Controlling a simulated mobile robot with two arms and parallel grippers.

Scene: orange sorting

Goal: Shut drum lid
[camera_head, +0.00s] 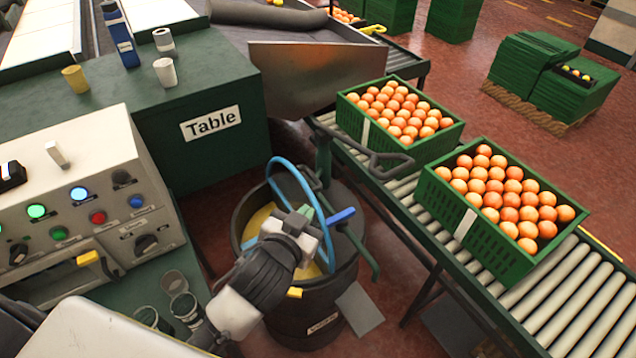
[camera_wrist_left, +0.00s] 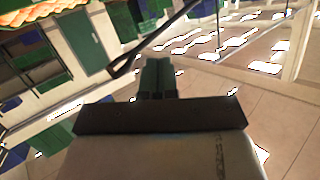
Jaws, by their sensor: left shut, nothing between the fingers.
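The drum (camera_head: 320,312) is a dark round barrel on the floor beside the roller conveyor, with yellow contents (camera_head: 258,222) showing on its left side. A dark lid part (camera_head: 350,238) is at the drum's right side; my gripper and arm hide much of the opening, so I cannot tell the lid's exact angle. A blue hoop (camera_head: 281,163) stands tilted over the drum. My left gripper (camera_head: 318,216) is above the drum, close to the hoop and lid; I cannot tell whether it touches them. Its green fingers are together and empty in the left wrist view (camera_wrist_left: 158,75).
Two green crates of oranges (camera_head: 440,158) (camera_head: 530,262) stand on the roller conveyor (camera_head: 560,305) right of the drum. A green table (camera_head: 225,85) is behind left, and a control panel (camera_head: 100,190) is at left. Glasses (camera_head: 185,308) stand near my arm.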

